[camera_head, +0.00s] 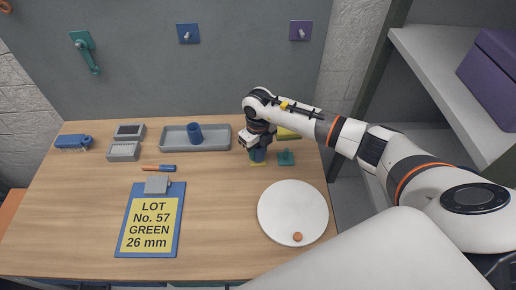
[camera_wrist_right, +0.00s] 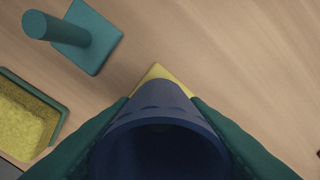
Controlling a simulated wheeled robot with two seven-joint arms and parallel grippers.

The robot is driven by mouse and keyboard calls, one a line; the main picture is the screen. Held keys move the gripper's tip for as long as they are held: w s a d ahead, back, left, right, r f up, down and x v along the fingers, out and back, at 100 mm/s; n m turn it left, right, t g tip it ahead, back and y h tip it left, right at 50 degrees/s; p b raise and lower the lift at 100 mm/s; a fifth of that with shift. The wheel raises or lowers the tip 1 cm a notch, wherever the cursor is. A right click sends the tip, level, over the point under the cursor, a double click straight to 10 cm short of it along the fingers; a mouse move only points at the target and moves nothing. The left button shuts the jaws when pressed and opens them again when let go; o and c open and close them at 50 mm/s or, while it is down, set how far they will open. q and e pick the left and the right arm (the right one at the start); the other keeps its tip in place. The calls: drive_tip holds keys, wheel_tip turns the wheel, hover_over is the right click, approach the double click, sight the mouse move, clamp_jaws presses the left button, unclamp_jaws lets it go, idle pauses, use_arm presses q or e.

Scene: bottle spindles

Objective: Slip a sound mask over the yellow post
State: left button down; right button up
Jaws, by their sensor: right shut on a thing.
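My right gripper (camera_head: 257,149) is shut on a dark blue tube-shaped mask (camera_wrist_right: 158,125). The teal fingers press on both sides of it in the right wrist view, and its round open end faces that camera. The yellow base (camera_head: 258,164) of the yellow post shows just under the mask; its corner also shows in the right wrist view (camera_wrist_right: 157,74). The post itself is hidden, so I cannot tell whether the mask is around it or above it. Another blue mask (camera_head: 195,131) stands in the grey tray (camera_head: 222,147). My left gripper is not in view.
A teal post on a square base (camera_head: 286,158) stands close right of the gripper. A yellow sponge in a holder (camera_wrist_right: 28,112) lies behind. A round white plate (camera_head: 290,208) with a small orange-brown piece is in front. A clipboard (camera_head: 133,242) reads LOT No. 57 GREEN 26 mm.

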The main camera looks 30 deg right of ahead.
drive_tip(key=o, duration=1)
drive_tip(key=shift+o, duration=0.2)
wheel_tip(320, 180, up, 12)
drive_tip(key=b, duration=0.2)
drive_tip(key=shift+b, duration=0.35)
